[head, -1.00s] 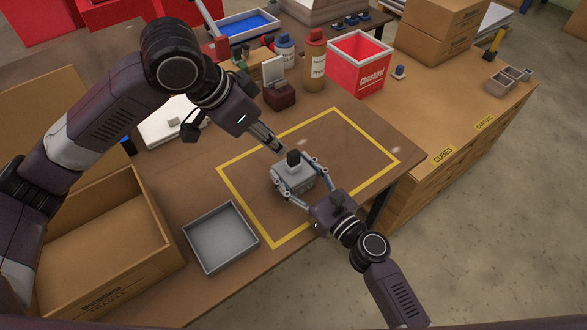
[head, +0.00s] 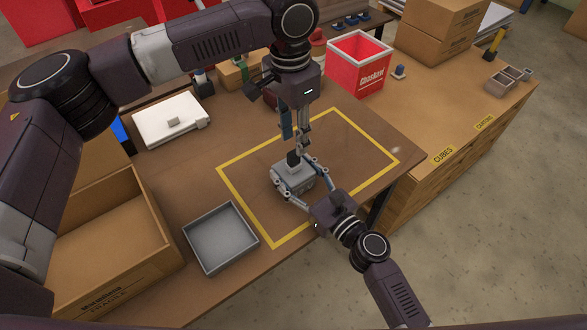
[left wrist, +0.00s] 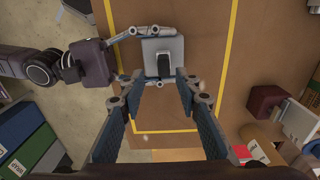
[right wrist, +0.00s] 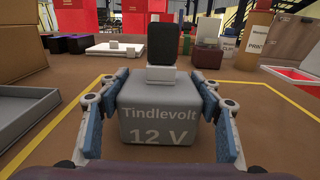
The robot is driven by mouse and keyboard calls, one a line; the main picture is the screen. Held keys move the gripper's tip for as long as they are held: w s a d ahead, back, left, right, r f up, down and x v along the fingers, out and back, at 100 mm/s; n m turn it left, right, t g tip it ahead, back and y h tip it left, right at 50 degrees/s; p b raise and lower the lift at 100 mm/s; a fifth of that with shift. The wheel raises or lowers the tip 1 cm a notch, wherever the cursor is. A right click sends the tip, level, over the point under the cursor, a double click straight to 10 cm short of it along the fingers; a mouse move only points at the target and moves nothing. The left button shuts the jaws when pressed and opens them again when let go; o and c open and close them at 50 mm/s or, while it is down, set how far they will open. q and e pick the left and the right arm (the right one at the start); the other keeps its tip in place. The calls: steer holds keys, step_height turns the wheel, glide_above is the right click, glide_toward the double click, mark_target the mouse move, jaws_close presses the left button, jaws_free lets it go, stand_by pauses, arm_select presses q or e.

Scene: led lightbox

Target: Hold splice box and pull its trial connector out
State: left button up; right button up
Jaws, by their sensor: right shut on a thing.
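The grey splice box (head: 293,176) stands inside the yellow outline on the table. It also shows in the right wrist view (right wrist: 165,115), with the words "Tindlevolt 12 V" on its near side. The black trial connector (head: 293,157) stands upright on its top; it also shows in the right wrist view (right wrist: 161,43) and the left wrist view (left wrist: 163,64). My right gripper (head: 300,184) is shut on the box, fingers on two opposite sides. My left gripper (head: 302,150) points down above the connector; in the left wrist view (left wrist: 160,84) its fingers are apart with nothing between them.
A grey tray (head: 221,238) and an open cardboard box (head: 110,235) stand left of the outline. A red bin (head: 358,62) stands at the back, with a white device (head: 171,120) at the back left. The outline's right part is clear.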

mark_target(293, 152)
arm_select(q)
steer(key=shift+w+a, duration=0.1)
steer(key=shift+w, duration=0.15)
steer(key=shift+f, duration=3.35)
steer(key=shift+c, duration=0.2)
jaws_close()
steer(key=shift+r, duration=0.2)
steer(key=shift+r, duration=0.75)
steer(key=shift+r, duration=0.15)
steer(key=shift+r, duration=2.7)
